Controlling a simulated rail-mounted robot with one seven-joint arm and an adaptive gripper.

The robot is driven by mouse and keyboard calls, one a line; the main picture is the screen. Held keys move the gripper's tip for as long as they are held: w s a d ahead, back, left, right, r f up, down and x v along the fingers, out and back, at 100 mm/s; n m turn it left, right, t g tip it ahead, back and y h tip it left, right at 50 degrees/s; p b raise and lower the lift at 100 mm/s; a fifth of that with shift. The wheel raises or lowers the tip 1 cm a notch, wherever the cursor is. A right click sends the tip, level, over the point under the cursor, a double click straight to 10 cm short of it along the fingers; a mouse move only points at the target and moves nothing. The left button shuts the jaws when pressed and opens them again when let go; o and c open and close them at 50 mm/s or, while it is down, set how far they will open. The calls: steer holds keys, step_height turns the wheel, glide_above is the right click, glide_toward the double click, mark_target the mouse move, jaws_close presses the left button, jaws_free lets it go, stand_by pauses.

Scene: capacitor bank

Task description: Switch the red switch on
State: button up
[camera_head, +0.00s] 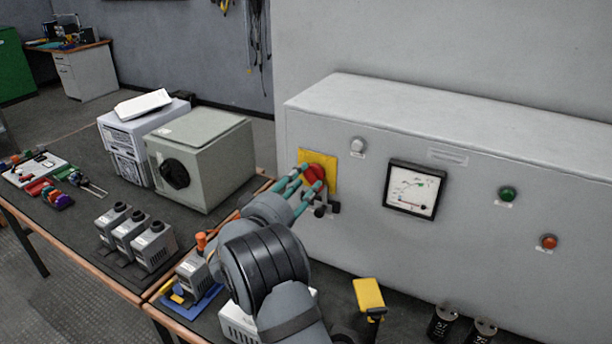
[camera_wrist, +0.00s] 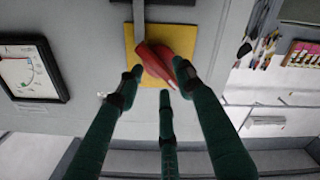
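Whether the tips press on the handle is unclear. The fingers partly hide the knob in the head view.
The cabinet (camera_head: 460,115) carries a dial meter (camera_head: 413,190), a white knob (camera_head: 358,145), a green button (camera_head: 507,193) and an orange-red button (camera_head: 548,241). Grey boxes (camera_head: 205,160) and small devices crowd the bench left of my arm. A yellow-topped item (camera_head: 369,294) stands right of my arm.

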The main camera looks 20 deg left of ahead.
steer(key=shift+w+d, duration=0.1)
steer(key=shift+w, duration=0.65)
steer(key=c, duration=0.3)
